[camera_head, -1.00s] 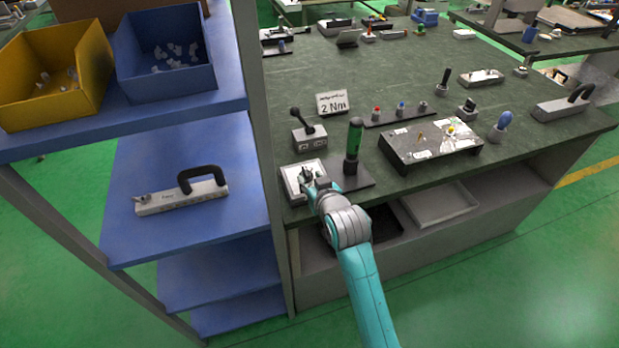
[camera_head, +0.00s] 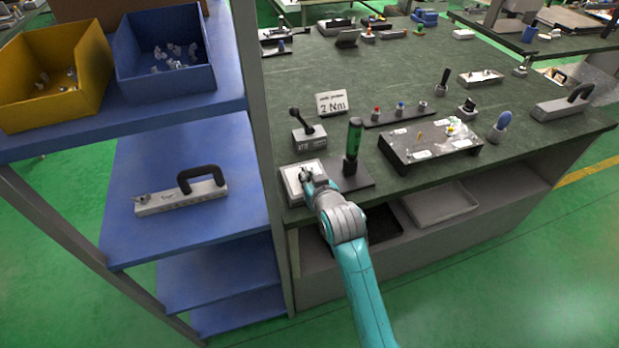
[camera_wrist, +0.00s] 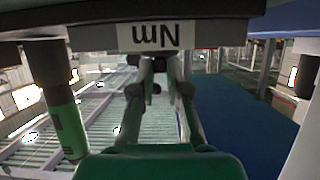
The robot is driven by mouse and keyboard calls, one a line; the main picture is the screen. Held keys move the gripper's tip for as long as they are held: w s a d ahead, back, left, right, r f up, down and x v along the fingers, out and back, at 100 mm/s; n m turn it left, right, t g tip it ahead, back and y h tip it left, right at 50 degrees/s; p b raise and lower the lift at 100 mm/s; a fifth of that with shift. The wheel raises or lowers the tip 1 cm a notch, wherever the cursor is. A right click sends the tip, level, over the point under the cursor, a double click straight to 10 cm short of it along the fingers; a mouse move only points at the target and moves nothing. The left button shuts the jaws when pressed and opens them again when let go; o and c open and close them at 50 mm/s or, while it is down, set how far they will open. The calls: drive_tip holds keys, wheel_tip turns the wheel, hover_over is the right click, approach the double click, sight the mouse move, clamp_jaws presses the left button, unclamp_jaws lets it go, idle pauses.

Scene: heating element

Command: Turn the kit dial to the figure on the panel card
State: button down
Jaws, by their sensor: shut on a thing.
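The panel card (camera_head: 331,103) stands on the dark green bench top and reads "2 Nm". A pale square plate (camera_head: 289,183) lies at the bench's front left corner. My gripper (camera_head: 304,176) is at this plate, shut on the kit dial. The dial and its scale are hidden by the fingers, so I cannot read its setting. In the wrist view my gripper (camera_wrist: 158,85) has its fingers close together below the card.
A green-handled driver (camera_head: 354,140) stands upright just right of my gripper; its green handle shows at left in the wrist view. A grey box with a black lever (camera_head: 309,137) stands behind the plate. A shelf post (camera_head: 252,130) is close on the left.

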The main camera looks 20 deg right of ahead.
drive_tip(key=shift+a+m+h, duration=0.15)
drive_tip(key=shift+m+h, duration=0.15)
drive_tip(key=shift+h, duration=0.1)
drive_tip(key=shift+w+a+m+h, duration=0.1)
drive_tip(key=shift+a+m+h, duration=0.1)
drive_tip(key=shift+m+h, duration=0.4)
drive_tip(key=shift+a+m+h, duration=0.15)
drive_tip(key=shift+m+h, duration=0.35)
drive_tip(key=shift+h, duration=0.2)
drive_tip(key=shift+w+a+m+g+h, duration=0.15)
drive_tip(key=shift+m+g+h, duration=0.25)
drive_tip(key=shift+m+h, duration=0.3)
drive_tip(key=shift+a+m+g+h, duration=0.15)
drive_tip(key=shift+m+g+h, duration=0.25)
drive_tip(key=shift+m+h, duration=0.25)
drive_tip(key=c, duration=1.2)
unclamp_jaws()
drive_tip(key=shift+o, duration=0.2)
drive_tip(key=v, duration=1.2)
drive_tip(key=shift+a, duration=0.15)
